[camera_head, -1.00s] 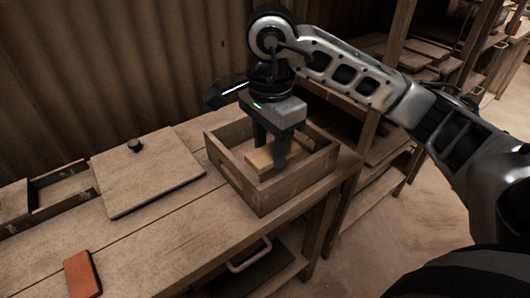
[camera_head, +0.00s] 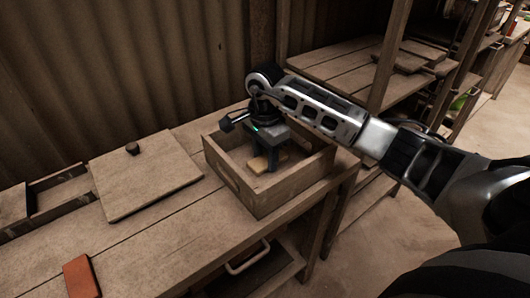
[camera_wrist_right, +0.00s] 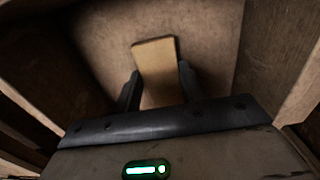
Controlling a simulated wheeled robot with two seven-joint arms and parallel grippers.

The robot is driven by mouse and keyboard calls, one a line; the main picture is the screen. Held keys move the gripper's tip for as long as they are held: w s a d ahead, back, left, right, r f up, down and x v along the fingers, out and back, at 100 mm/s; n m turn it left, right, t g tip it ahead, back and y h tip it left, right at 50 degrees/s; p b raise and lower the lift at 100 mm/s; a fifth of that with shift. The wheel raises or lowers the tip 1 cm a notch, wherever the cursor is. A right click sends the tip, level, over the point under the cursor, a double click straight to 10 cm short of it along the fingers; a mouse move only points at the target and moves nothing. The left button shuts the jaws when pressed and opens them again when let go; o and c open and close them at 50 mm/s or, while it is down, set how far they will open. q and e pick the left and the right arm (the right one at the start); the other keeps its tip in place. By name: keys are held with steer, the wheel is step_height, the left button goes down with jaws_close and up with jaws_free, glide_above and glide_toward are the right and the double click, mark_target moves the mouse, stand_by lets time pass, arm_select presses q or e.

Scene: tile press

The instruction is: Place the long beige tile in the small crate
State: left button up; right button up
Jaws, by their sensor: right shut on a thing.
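The long beige tile (camera_head: 258,165) is inside the small wooden crate (camera_head: 276,196), low and near the crate floor. I cannot tell whether it touches the floor. My right gripper (camera_head: 268,162) reaches down into the crate and is shut on the tile. In the right wrist view the tile (camera_wrist_right: 157,68) sticks out beyond the two fingers (camera_wrist_right: 158,88), with the crate floor behind it. My left gripper is not in view.
The crate stands at the right end of a wooden workbench (camera_head: 160,235). A board with a knob (camera_head: 145,180) and an orange-red tile (camera_head: 82,277) lie to its left. Wooden shelves (camera_head: 345,68) stand behind and to the right. The crate walls surround my right gripper closely.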

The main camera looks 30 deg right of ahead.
mark_target(265, 160)
steer(key=shift+f, duration=0.2)
steer(key=o, duration=1)
step_height(265, 160, up, 12)
steer(key=shift+r+b, duration=0.25)
steer(key=shift+b, duration=0.05)
